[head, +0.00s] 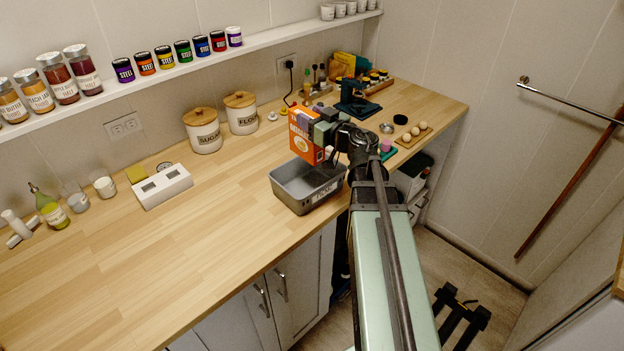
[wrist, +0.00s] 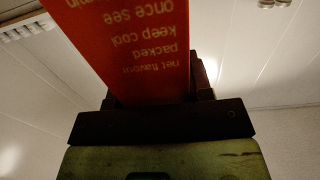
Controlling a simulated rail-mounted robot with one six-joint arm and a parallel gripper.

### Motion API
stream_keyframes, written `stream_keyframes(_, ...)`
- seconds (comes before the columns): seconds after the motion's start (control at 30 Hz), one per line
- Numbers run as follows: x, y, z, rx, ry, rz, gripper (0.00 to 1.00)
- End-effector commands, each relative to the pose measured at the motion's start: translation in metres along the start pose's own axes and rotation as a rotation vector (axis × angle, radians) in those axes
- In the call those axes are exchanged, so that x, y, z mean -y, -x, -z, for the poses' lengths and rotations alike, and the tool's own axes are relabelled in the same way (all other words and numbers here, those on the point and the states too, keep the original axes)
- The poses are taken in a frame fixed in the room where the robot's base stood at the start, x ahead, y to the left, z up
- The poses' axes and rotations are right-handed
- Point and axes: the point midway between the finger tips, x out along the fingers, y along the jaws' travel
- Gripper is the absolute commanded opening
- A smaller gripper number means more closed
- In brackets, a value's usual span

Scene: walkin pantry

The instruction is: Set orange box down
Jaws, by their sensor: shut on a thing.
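The orange box (head: 303,140) is upright in the head view, above the back part of a grey bin on the counter. My gripper (head: 325,133) is shut on the box from its right side. In the wrist view the box (wrist: 130,45) fills the upper middle, its printed text upside down, between the fingers of my gripper (wrist: 155,92). The grey bin (head: 298,196) has a label on its front wall and sits near the counter's front edge. Whether the box's lower edge touches the bin cannot be told.
The wooden counter (head: 130,260) is clear to the left of the bin. Sugar (head: 204,134) and flour (head: 241,117) canisters stand behind. A white two-well holder (head: 162,188) is at left. Eggs on a board (head: 413,136) and a dark blue stand (head: 355,103) are at right.

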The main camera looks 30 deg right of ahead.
Motion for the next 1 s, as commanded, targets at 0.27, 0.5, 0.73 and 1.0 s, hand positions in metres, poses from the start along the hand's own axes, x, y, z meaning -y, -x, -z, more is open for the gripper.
stream_keyframes(0.27, 0.0, 0.0, -0.1, 0.0, 0.0, -0.001, 0.01)
stream_keyframes(0.5, 0.0, 0.0, -0.108, 0.0, 0.0, -0.001, 0.01)
stream_keyframes(0.73, 0.0, 0.0, -0.144, 0.0, 0.0, -0.001, 0.01)
stream_keyframes(1.0, 0.0, 0.0, -0.142, 0.0, 0.0, -0.001, 0.01)
